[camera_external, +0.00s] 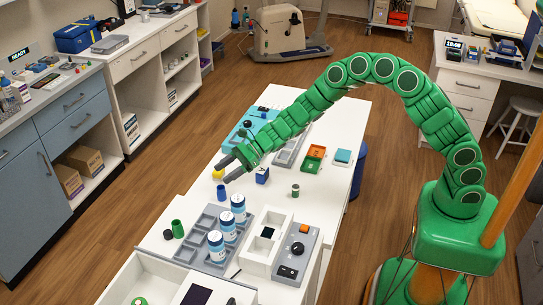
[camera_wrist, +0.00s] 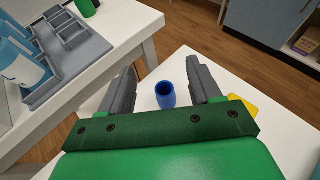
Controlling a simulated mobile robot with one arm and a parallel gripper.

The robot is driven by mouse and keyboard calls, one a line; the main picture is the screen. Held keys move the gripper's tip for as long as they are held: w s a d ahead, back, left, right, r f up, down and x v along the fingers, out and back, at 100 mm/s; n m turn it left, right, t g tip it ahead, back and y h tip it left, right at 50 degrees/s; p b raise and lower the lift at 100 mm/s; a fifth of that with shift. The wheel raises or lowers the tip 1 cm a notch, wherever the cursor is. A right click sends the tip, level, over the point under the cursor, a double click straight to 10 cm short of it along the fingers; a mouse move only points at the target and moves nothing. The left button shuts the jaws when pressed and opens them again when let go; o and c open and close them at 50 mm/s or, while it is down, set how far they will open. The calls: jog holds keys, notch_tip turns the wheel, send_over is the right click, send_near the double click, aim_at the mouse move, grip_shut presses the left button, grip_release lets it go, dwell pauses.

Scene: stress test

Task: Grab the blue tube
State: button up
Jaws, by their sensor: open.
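The blue tube (camera_external: 221,192) stands upright on the white table, near its left edge in the external view. In the wrist view the blue tube (camera_wrist: 166,97) has its open mouth up and shows between the two fingers. My gripper (camera_external: 223,171) is open and empty. It points down toward the left edge of the table, above and close to the tube. In the wrist view its grey fingers (camera_wrist: 161,70) stand apart on both sides of the tube, and neither is seen touching it.
A yellow object (camera_wrist: 243,106) lies beside the right finger. A blue block (camera_external: 262,176) and a small green-grey jar (camera_external: 295,190) stand to the right. A grey tray (camera_external: 190,246) with white-and-blue bottles (camera_external: 216,247) is at the near end.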

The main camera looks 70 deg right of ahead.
aim_at(221, 191)
jog(key=shift+f, duration=3.35)
jog(key=shift+w+a+f, duration=0.1)
jog(key=shift+a+f, duration=0.15)
jog(key=shift+x, duration=1.2)
jog(key=shift+w+r, duration=0.1)
jog(key=c, duration=1)
